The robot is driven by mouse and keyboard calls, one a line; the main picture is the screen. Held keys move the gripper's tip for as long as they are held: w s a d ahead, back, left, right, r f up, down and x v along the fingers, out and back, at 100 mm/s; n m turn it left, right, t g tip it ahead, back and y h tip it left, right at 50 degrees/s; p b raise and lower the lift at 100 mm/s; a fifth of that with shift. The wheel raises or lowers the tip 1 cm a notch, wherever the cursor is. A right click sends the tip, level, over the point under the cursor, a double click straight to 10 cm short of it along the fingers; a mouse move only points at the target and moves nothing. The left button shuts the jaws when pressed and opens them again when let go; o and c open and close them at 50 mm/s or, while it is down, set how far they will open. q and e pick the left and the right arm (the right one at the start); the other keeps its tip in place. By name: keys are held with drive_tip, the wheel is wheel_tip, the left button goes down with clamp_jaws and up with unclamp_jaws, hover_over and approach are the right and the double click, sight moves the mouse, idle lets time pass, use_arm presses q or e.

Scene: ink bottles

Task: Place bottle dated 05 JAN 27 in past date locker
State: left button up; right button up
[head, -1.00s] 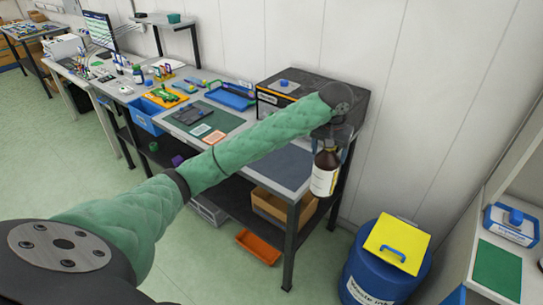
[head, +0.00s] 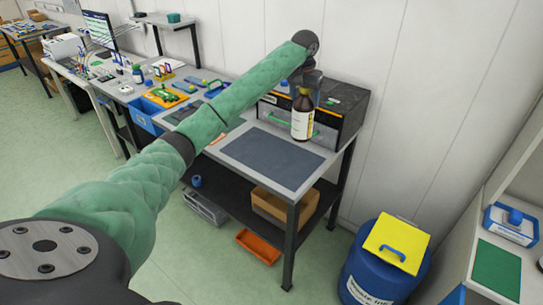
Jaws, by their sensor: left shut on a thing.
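The label's date is too small to read. The bottle is in front of the dark locker box (head: 347,103) at the back right of the workbench. The locker has an orange-edged front and a green handle (head: 318,133), partly hidden by the bottle and my arm. I cannot tell whether the locker's front is open. My right gripper is not in view.
A dark mat (head: 272,158) on the bench in front of the locker is clear. A blue drum (head: 365,275) with a yellow lid (head: 397,243) stands at the right. Trays and tools lie along the bench at left, partly behind my arm.

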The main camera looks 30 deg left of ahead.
use_arm(q)
drive_tip(key=shift+w+a+f+m, duration=0.1)
drive_tip(key=shift+a+f+m, duration=0.2)
drive_tip(key=shift+m, duration=0.2)
drive_tip(key=shift+a, duration=0.25)
drive_tip(key=s+a+f+p, duration=0.3)
drive_tip(key=a+f+p, duration=0.4)
drive_tip(key=a+f, duration=0.3)
drive_tip(key=shift+s+a+f+p, duration=0.2)
drive_tip(key=shift+a+f+p, duration=0.05)
drive_tip(key=shift+f+p, duration=0.2)
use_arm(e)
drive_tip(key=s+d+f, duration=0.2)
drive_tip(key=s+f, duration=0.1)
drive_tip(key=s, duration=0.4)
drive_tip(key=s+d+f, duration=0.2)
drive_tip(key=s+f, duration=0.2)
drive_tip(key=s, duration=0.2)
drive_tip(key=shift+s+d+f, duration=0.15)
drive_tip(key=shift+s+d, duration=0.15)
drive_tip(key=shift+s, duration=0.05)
use_arm(q)
drive_tip(key=o, duration=1.7)
drive_tip(key=shift+f, duration=0.1)
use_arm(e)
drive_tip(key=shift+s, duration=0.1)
use_arm(q)
drive_tip(key=shift+o, duration=0.2)
